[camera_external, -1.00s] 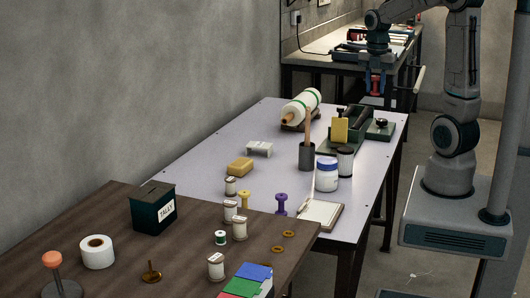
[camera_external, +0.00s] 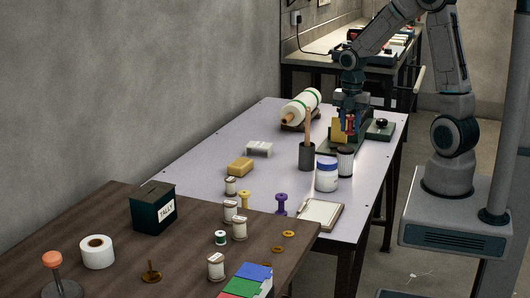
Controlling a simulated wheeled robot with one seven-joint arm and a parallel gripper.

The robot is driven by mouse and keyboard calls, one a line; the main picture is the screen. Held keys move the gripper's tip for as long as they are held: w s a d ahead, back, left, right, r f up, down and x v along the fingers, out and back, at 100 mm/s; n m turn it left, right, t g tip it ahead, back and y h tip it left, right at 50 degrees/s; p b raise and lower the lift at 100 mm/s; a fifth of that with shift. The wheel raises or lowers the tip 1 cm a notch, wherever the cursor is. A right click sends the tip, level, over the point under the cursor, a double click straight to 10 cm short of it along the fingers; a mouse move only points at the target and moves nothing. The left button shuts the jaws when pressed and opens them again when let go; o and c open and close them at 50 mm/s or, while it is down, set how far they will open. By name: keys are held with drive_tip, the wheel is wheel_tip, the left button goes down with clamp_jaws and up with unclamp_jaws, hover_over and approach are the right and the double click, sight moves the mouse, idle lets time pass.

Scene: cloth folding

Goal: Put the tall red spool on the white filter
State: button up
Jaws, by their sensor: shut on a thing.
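My gripper (camera_external: 348,124) is shut on the tall red spool (camera_external: 350,125) and holds it upright in the air. Most of the spool is hidden between the fingers. The white filter (camera_external: 345,164) is a short pleated white cylinder with a dark top, standing on the pale table. In the picture the spool is just above the filter, with a small gap between them. The exact depth offset between them I cannot tell.
A white jar with a blue lid (camera_external: 326,175) stands close left of the filter. A dark cup with a wooden stick (camera_external: 307,155) is behind it. A clipboard (camera_external: 320,212) lies in front.

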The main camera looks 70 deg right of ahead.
sight(347, 131)
drive_tip(key=shift+w+a+f, duration=0.4)
drive_tip(key=shift+w+f, duration=0.05)
drive_tip(key=shift+f, duration=1.9)
drive_tip(key=shift+f+b, duration=0.2)
drive_tip(key=shift+b, duration=0.1)
drive_tip(key=o, duration=1)
drive_tip(key=shift+c, duration=0.2)
drive_tip(key=shift+r, duration=0.1)
